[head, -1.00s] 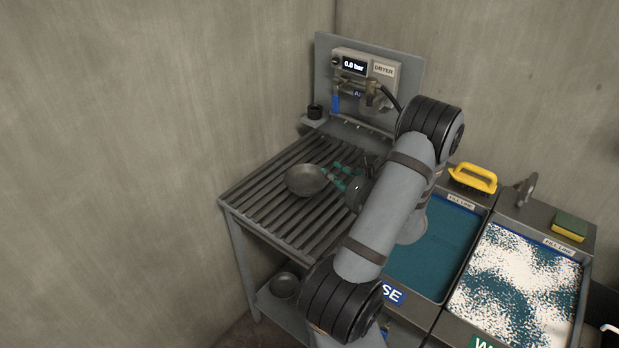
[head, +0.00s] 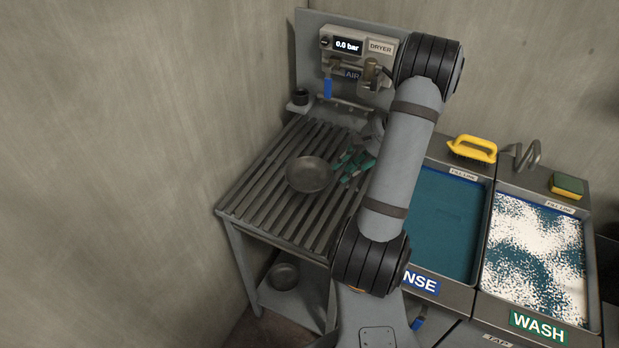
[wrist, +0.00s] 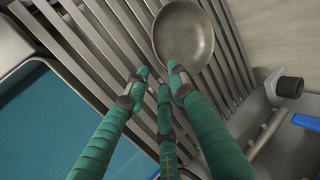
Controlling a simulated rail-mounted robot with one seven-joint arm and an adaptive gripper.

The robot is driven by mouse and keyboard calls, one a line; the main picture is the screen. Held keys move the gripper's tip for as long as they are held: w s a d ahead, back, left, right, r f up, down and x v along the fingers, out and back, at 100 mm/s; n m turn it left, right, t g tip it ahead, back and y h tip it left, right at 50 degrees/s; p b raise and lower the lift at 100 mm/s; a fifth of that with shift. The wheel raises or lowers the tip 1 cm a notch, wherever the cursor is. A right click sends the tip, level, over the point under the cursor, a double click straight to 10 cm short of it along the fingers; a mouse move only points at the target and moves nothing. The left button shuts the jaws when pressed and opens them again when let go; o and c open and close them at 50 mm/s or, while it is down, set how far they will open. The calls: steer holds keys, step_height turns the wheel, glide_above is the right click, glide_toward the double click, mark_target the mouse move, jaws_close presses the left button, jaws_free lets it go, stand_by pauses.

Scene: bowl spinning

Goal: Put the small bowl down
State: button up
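A grey metal bowl (head: 309,176) sits upright on the slatted rack (head: 262,205); it also shows in the wrist view (wrist: 183,35). My gripper (head: 347,163) has green-wrapped fingers and is just right of the bowl. In the wrist view, the fingertips of my gripper (wrist: 160,82) are spread apart with slats between them. One fingertip overlaps the bowl's near rim in that view; whether it touches cannot be told. No part of the bowl lies between the fingers. My arm hides part of the rack's right side.
Another metal bowl (head: 284,276) is on the lower shelf. The rinse basin (head: 440,225) and foamy wash basin (head: 535,255) are to the right. A dryer panel (head: 350,60) stands behind the rack. A black cup-like holder (head: 300,97) is at its back left. The rack's left side is clear.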

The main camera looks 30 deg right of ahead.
steer(key=p+x, duration=0.2)
steer(key=x, duration=0.4)
steer(key=shift+w+a+f, duration=0.1)
steer(key=shift+a+f, duration=0.05)
steer(key=shift+a, duration=0.05)
steer(key=shift+c, duration=0.8)
steer(key=c, duration=0.4)
jaws_close()
